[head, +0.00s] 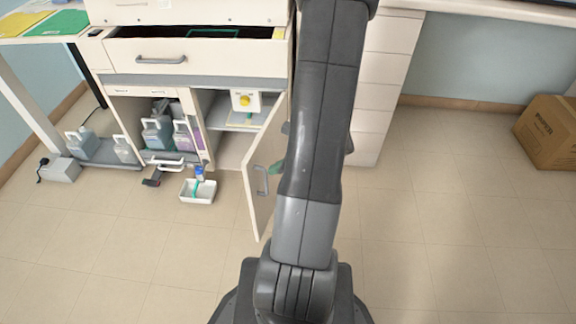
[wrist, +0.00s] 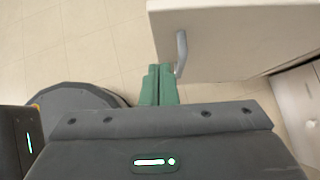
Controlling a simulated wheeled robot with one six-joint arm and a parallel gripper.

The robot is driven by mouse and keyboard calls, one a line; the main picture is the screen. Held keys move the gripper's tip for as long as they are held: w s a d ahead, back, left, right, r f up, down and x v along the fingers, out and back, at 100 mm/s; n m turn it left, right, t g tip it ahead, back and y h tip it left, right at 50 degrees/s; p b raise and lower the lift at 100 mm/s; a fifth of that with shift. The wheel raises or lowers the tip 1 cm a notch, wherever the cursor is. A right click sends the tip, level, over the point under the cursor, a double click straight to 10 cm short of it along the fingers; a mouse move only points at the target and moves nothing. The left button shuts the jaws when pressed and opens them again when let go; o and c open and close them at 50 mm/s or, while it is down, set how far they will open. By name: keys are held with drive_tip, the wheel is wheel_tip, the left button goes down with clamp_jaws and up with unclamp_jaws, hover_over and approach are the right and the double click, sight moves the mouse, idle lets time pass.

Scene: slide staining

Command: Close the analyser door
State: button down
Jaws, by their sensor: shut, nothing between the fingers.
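The analyser door (head: 264,205) is the cream lower cabinet door. It stands swung out from the front on its right side, with the compartment behind it exposed. Its grey handle (head: 262,181) is near the free edge of its outer face. In the wrist view the door (wrist: 245,40) fills the upper right, with the handle (wrist: 181,53) hanging toward my fingers. My gripper (wrist: 159,70) has its green fingers shut together and empty, their tips beside the handle; I cannot tell whether they touch. In the head view the green tips (head: 275,168) show at the door's outer face, partly hidden by my arm.
Above is a drawer (head: 200,58), pulled out a little. A white tray (head: 197,197) lies on the floor left of the door, near bottles (head: 158,135) in the left bay. A cardboard box (head: 549,132) stands far right. The floor between is clear.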

sight(249, 171)
drive_tip(key=a, duration=0.1)
drive_tip(key=a+f, duration=0.1)
drive_tip(key=w+a+f, duration=0.1)
drive_tip(key=a, duration=0.1)
drive_tip(key=shift+b, duration=0.35)
drive_tip(key=shift+w+a, duration=0.2)
drive_tip(key=shift+a, duration=0.7)
drive_tip(key=shift+a, duration=0.1)
